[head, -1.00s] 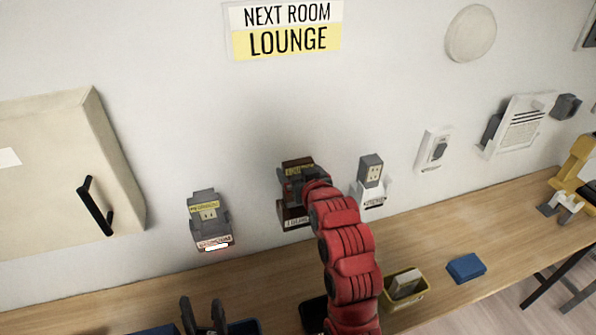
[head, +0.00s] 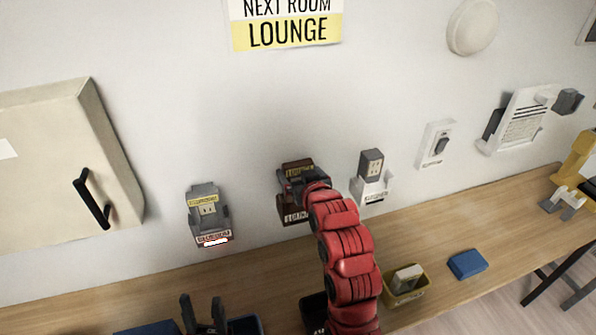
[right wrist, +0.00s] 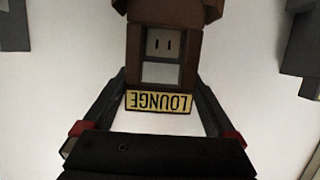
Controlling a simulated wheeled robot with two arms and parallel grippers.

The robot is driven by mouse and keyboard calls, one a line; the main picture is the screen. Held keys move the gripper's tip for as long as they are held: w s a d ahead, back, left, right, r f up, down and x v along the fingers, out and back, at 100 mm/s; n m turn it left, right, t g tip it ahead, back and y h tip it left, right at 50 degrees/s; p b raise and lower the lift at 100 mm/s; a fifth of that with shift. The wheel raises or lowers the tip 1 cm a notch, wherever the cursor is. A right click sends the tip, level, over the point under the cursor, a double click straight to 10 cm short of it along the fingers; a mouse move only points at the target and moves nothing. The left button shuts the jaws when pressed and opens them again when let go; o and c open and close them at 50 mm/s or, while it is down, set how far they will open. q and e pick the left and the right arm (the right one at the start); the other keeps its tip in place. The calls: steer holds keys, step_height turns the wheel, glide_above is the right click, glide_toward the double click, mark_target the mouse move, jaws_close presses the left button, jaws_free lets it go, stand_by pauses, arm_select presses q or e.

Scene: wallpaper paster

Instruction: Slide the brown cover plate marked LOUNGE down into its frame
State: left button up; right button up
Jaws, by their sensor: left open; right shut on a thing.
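The brown cover plate (head: 298,167) with a yellow LOUNGE label is at the wall, above its brown frame (head: 291,204), which bears a white label. In the right wrist view the plate's yellow label (right wrist: 160,101) reads upside down, and a socket face (right wrist: 163,42) shows beyond the plate's window. My right gripper (right wrist: 165,92) is shut on the plate, one finger at each side. In the head view my red right arm hides part of the plate and frame, so how far they overlap is unclear. My left gripper (head: 203,312) is open and empty, low at the bottom edge.
A grey plate and frame (head: 208,212) are on the wall to the left, and another grey plate in a white frame (head: 371,180) is close on the right. A cabinet (head: 60,165) hangs far left. The bench (head: 470,225) holds a yellow bin (head: 405,290) and a blue block (head: 467,264).

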steer(key=shift+f+b, duration=0.7)
steer(key=shift+f, duration=0.7)
steer(key=o, duration=1)
steer(key=shift+s+d+r, duration=0.2)
steer(key=shift+s+r, duration=0.05)
steer(key=shift+s, duration=0.35)
steer(key=p+v, duration=1.6)
steer(key=p, duration=0.3)
steer(key=shift+s, duration=0.1)
